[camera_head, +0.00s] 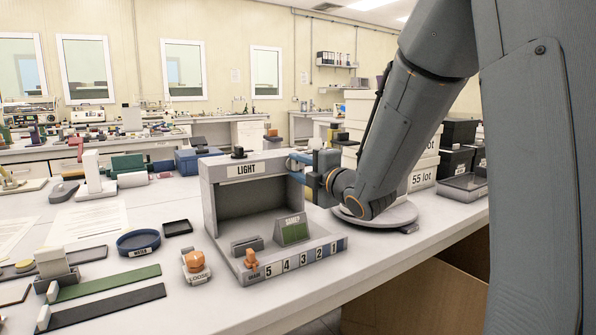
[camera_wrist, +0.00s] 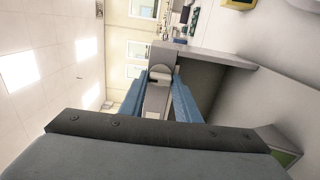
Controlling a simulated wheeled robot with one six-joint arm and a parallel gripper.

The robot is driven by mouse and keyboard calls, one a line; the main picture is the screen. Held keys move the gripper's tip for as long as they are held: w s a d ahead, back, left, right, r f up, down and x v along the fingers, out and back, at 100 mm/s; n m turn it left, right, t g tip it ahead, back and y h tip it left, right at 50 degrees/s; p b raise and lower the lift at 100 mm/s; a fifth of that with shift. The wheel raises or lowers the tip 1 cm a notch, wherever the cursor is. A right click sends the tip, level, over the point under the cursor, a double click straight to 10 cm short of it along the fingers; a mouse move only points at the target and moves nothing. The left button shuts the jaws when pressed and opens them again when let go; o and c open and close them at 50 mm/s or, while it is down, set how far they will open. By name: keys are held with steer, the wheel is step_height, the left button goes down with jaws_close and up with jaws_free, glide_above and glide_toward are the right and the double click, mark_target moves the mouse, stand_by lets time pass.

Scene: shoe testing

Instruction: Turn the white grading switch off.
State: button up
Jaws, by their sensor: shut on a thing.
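The grey viewing box (camera_head: 209,214) labelled LIGHT stands on the white bench, open to the front. My gripper (camera_head: 294,161) is at the upper right side of this box. In the wrist view, the blue fingers of my gripper (camera_wrist: 161,80) close around a pale, round-ended piece (camera_wrist: 157,98) beside the top edge of the box (camera_wrist: 218,55). This piece appears to be the white switch. In the head view my fingers and the box side hide it, and its on or off position cannot be told.
An orange knob (camera_head: 250,258) sits beside the 5-to-1 grade scale (camera_head: 303,259) on the box's base. A green sign (camera_head: 294,233) stands inside. A blue dish (camera_head: 138,242) and an orange-topped device (camera_head: 195,263) lie left. Stacked boxes (camera_head: 424,175) stand behind my arm.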

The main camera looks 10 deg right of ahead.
stand_by(0.3)
steer(key=o, duration=1)
steer(key=v, duration=0.7)
steer(key=shift+s+d+b, duration=0.1)
steer(key=shift+s+b, duration=0.25)
steer(key=shift+s, duration=0.1)
